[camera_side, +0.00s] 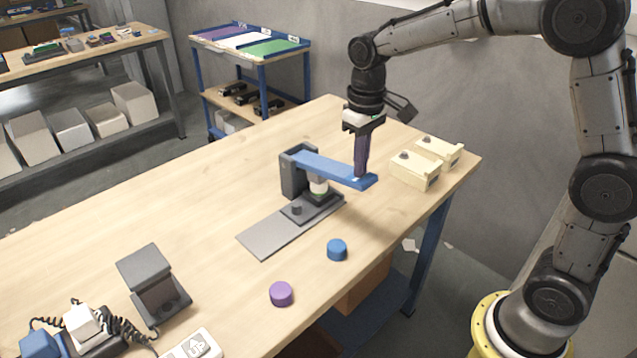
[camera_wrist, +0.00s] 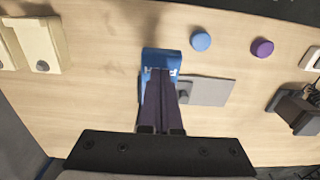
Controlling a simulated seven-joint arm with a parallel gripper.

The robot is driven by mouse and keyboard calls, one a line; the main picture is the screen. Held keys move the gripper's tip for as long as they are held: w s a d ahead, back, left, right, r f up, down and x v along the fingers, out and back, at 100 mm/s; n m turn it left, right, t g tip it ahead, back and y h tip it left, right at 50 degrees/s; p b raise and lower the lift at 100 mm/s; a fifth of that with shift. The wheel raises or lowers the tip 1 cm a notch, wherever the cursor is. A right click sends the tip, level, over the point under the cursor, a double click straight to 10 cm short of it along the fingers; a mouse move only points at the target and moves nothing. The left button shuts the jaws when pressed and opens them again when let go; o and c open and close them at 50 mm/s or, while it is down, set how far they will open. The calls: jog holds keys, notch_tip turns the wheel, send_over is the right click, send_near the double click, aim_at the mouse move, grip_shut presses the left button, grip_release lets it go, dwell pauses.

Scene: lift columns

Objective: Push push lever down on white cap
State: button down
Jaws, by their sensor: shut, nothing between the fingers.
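The blue push lever (camera_side: 325,168) reaches out from a dark grey upright block (camera_side: 293,175) on a grey base plate (camera_side: 275,232). It slopes slightly down toward its free end. A white cap (camera_side: 319,186) sits under the lever, on or above a greenish piece; the lever hides its top. My gripper (camera_side: 360,176) is shut and empty, pointing down with its tips at the lever's free end, seemingly touching it. In the wrist view the tips (camera_wrist: 160,72) lie over the blue lever end (camera_wrist: 162,56).
A blue cap (camera_side: 337,250) and a purple cap (camera_side: 281,294) lie on the table in front. Two cream blocks (camera_side: 415,171) stand to the right near the edge. A dark grey stand (camera_side: 153,285) and an UP button box (camera_side: 193,346) are at the front left. The left tabletop is clear.

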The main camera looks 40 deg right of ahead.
jog(key=shift+f, duration=1.9)
dwell(2.3)
jog(key=shift+r, duration=0.15)
jog(key=shift+r, duration=4)
